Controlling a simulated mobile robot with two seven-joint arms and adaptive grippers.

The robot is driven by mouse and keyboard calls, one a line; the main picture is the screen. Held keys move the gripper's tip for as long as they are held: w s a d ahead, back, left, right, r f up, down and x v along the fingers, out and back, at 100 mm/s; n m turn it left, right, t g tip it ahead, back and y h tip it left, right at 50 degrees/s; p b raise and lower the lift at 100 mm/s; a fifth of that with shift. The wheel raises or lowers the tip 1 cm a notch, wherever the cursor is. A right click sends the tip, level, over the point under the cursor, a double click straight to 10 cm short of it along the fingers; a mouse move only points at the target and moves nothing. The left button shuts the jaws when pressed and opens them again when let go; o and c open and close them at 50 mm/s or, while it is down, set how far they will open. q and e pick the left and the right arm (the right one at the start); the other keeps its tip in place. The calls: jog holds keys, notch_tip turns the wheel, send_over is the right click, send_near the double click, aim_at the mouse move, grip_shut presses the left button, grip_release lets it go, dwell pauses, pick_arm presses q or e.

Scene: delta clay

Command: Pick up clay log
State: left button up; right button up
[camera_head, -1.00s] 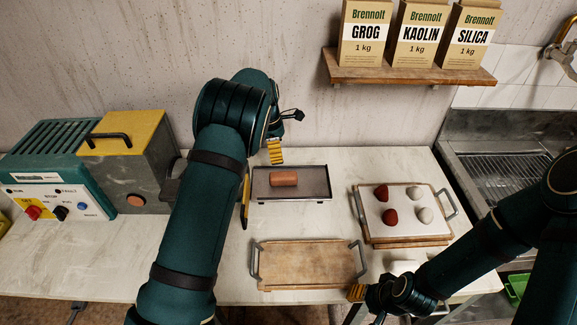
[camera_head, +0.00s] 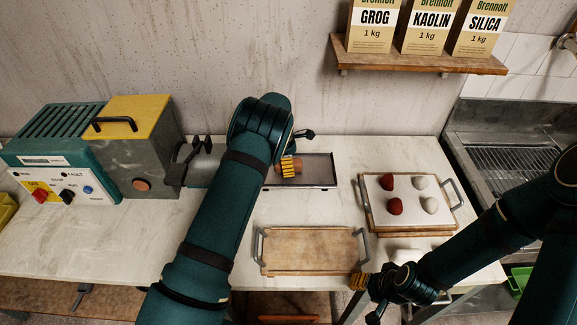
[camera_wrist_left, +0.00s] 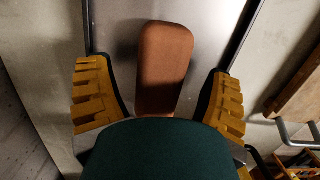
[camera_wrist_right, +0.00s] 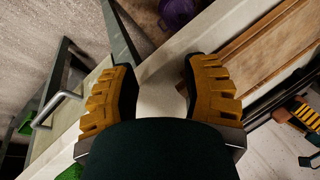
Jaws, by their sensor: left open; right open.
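The clay log (camera_head: 292,165) is a short reddish-brown cylinder lying on the dark-rimmed metal tray (camera_head: 318,171). In the left wrist view the log (camera_wrist_left: 165,62) lies between the spread yellow fingers, apart from both. My left gripper (camera_head: 288,168) is open over the tray and hides part of the log in the head view; it also shows in the left wrist view (camera_wrist_left: 160,95). My right gripper (camera_head: 357,281) is open and empty at the table's front edge; it also shows in the right wrist view (camera_wrist_right: 155,95).
An empty wooden tray (camera_head: 308,232) with grey handles sits in front. A board (camera_head: 412,222) with red and white lumps stands to the right. A machine (camera_head: 60,150) is at left, a shelf (camera_head: 415,57) with boxes above, and a sink (camera_head: 510,155) at right.

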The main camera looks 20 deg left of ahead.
pick_arm(q)
jog(key=shift+d+f, duration=0.1)
jog(key=shift+f, duration=0.45)
grip_shut()
jog(key=shift+r, duration=0.1)
